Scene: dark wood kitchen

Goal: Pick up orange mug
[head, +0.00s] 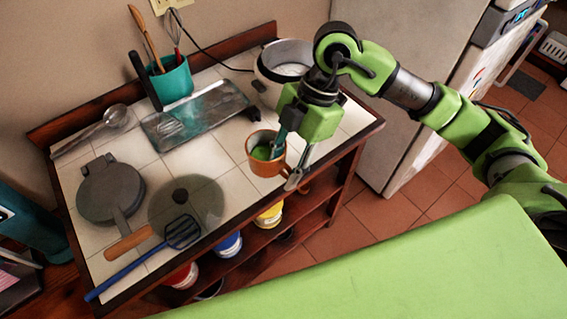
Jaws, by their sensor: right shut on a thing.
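The orange mug (266,166) is at the front right edge of the tiled counter, upright as far as I can tell, with green inside it. My right gripper (287,160) reaches down to it from above. One finger is at the mug's opening and the other is outside its right side, so the jaws are shut on the mug's wall. Whether the mug touches the counter I cannot tell. My left gripper is not in view.
A white pot (285,62) stands behind the gripper. A teal utensil holder (171,80), a metal tray (190,117), a glass lid (186,206) and a blue spatula (150,255) lie to the left. Cans stand on the shelf below. A fridge (410,90) is at right.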

